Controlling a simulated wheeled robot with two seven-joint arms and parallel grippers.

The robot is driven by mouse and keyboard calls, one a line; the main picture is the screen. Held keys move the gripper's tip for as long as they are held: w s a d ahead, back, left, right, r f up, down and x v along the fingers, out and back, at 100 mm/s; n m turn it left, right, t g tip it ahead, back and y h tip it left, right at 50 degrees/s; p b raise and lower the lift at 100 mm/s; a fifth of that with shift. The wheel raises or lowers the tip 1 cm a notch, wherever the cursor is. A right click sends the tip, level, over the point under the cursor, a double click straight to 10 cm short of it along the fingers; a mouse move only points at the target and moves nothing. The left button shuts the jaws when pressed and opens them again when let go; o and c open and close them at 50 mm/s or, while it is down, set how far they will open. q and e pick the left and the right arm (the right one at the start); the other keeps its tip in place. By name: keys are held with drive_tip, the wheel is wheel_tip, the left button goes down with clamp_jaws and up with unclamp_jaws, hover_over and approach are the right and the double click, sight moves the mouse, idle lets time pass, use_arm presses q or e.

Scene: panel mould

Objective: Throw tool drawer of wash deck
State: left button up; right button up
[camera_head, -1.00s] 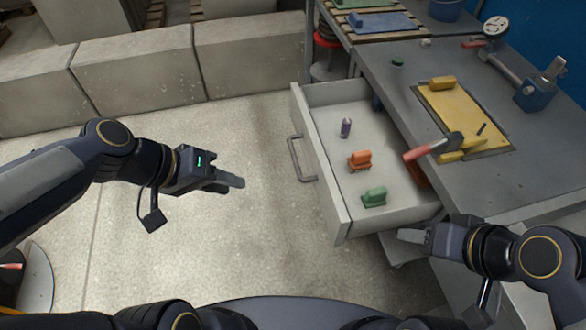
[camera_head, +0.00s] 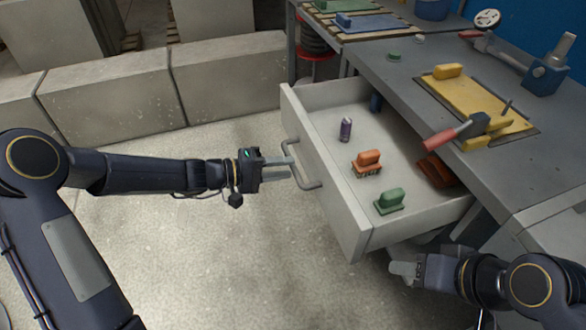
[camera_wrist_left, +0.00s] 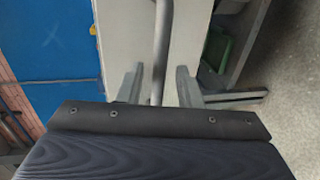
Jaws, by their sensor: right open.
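The light grey tool drawer (camera_head: 335,195) is pulled out from the grey wash deck (camera_head: 400,70). Its bar handle (camera_head: 300,165) is on the front panel. My left gripper (camera_head: 289,167) is at the handle; in the left wrist view the handle bar (camera_wrist_left: 162,45) runs between its two spread fingers (camera_wrist_left: 160,88), with gaps on both sides. In the drawer lie a purple bottle-like item (camera_head: 346,129), an orange-handled brush (camera_head: 367,163), a green-handled brush (camera_head: 390,200) and orange-brown blocks (camera_head: 436,172). My right gripper (camera_head: 402,271) is open and empty below the drawer's near side.
On the deck are a yellow panel (camera_head: 475,105), a red-handled hammer (camera_head: 455,132), a blue vise (camera_head: 544,78) and a gauge (camera_head: 487,18). Concrete blocks (camera_head: 110,95) stand along the back left. The floor (camera_head: 200,260) left of the drawer is clear.

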sight(293, 167)
use_arm(q)
drive_tip(key=shift+x, duration=1.6)
drive_tip(key=shift+c, duration=0.4)
clamp_jaws()
